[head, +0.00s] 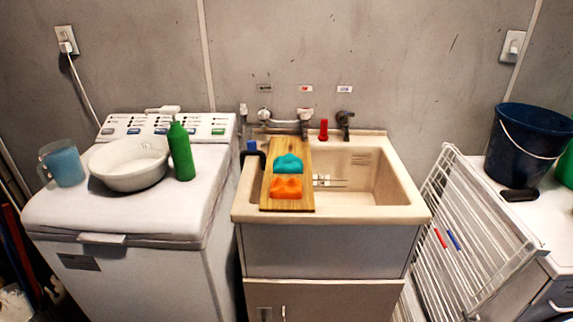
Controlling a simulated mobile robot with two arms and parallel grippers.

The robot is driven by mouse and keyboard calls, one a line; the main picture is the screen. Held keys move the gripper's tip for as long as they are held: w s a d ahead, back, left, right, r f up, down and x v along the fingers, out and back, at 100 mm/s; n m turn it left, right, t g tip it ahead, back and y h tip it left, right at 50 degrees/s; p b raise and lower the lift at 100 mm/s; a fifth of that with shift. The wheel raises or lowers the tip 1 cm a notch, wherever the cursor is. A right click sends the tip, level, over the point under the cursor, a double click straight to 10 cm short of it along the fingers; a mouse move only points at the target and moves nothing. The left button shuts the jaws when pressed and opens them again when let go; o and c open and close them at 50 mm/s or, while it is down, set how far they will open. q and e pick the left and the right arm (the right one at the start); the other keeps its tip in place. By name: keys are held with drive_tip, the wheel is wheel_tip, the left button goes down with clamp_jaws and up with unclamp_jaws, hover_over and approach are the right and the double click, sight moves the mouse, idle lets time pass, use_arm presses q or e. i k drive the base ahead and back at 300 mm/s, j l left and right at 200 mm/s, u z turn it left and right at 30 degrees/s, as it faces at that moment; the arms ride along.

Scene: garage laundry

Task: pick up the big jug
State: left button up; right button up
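A see-through jug (62,164) with blue contents stands upright on the left of the white washing machine top. Its handle points left. It is the only jug I can make out, and I see no second one to compare its size. Neither of my grippers shows in the head view.
A white bowl (130,165) sits close to the jug's right, with a green pump bottle (180,150) beyond it. A wooden board (283,203) with teal and orange items lies across the sink (390,207). A drying rack (462,240) leans at right, near a dark blue bucket (528,142).

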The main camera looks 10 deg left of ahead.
sight(62, 159)
drive_tip(key=u, duration=1.7)
drive_tip(key=i+j+u, duration=0.35)
drive_tip(key=i, duration=0.15)
